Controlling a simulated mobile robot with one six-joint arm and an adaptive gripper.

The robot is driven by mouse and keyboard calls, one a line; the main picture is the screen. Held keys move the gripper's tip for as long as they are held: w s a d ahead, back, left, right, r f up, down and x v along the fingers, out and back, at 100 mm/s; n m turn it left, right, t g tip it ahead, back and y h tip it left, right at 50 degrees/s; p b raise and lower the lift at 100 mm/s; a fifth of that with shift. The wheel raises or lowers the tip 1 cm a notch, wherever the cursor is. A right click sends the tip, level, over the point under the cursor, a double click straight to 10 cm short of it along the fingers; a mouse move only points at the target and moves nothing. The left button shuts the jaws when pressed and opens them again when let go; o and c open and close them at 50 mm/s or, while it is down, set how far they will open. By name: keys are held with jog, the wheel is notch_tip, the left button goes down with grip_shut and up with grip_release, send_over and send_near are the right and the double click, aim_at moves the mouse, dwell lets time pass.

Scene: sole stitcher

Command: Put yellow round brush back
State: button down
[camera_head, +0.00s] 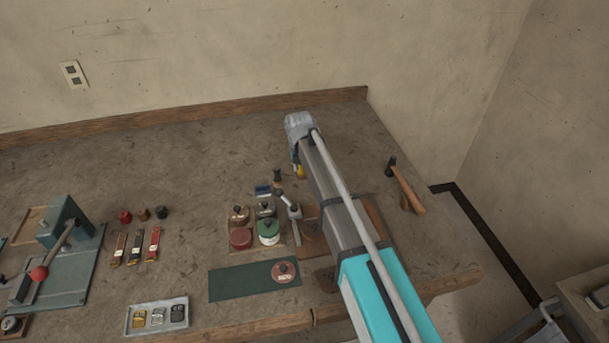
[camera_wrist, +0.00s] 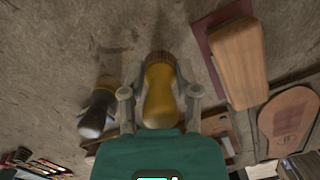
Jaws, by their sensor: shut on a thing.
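The yellow round brush (camera_wrist: 160,95) sits between the two fingers of my gripper (camera_wrist: 160,103) in the wrist view, with its brown bristled end pointing away from the palm. The fingers are shut on its yellow body from both sides. In the head view my gripper (camera_head: 296,163) is over the back part of the bench, mostly hidden by my arm, and a bit of the yellow brush (camera_head: 300,171) shows below it. I cannot tell whether the brush touches the bench. A dark brush with a pale end (camera_wrist: 97,108) is just left of it, apart from it.
A wooden block on a dark red base (camera_wrist: 238,62) lies close right of my gripper. In the head view, round tins (camera_head: 268,232), a green mat (camera_head: 238,283) and a hammer (camera_head: 406,188) are on the bench.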

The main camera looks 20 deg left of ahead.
jog(key=shift+f+b, duration=0.4)
jog(key=shift+f, duration=0.25)
jog(key=shift+f, duration=0.15)
jog(key=shift+c, duration=1.8)
grip_release()
jog(key=r+p, duration=0.4)
jog(key=s+r+p, duration=0.1)
jog(key=r+p, duration=0.7)
jog(key=shift+s+r, duration=0.1)
jog(key=shift+s, duration=0.2)
jog(key=shift+s+d, duration=0.1)
jog(key=shift+d, duration=0.05)
